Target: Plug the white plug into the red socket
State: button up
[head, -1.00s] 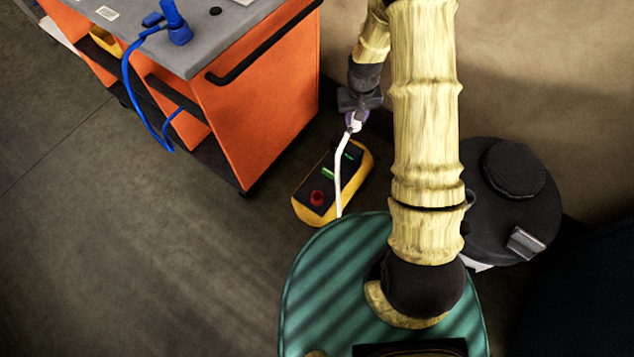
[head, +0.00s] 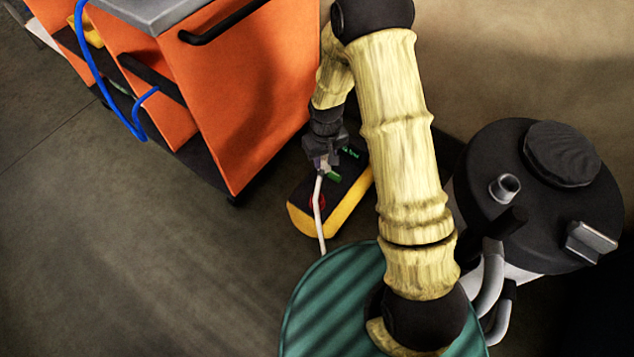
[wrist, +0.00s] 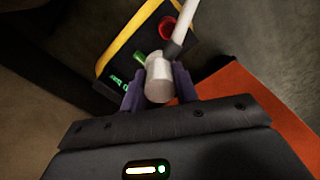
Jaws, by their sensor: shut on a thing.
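My gripper (head: 322,160) is shut on the white plug; in the wrist view the plug (wrist: 159,82) sits between the two purple fingers (wrist: 157,90), with its white cable (wrist: 187,22) running away from it. In the head view the cable (head: 318,205) hangs down toward my base. The red socket (wrist: 167,28) is on the top of a yellow and black box, beyond the plug and apart from it in the wrist view. In the head view the red socket (head: 315,202) is partly hidden behind the cable.
The yellow and black box (head: 347,214) stands on the floor and also carries green parts (wrist: 139,57). An orange cart (head: 240,95) with a blue cable (head: 92,72) stands to the left. A dark round-topped canister (head: 510,150) with hoses stands to the right. Floor at left is clear.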

jog(key=shift+n, duration=0.4)
jog(key=f+b, duration=0.1)
jog(key=s+a+f+b, duration=0.1)
jog(key=f, duration=0.1)
jog(key=a+f+b, duration=0.1)
jog(key=f, duration=0.1)
jog(key=shift+s+f+b, duration=0.15)
jog(key=shift+s+b, duration=0.05)
jog(key=shift+b, duration=0.1)
notch_tip(320, 180, down, 7)
jog(key=b, duration=0.5)
jog(key=shift+b, duration=0.3)
jog(key=shift+f+b, duration=0.5)
jog(key=shift+f, duration=1.45)
dwell(0.8)
jog(key=o, duration=1)
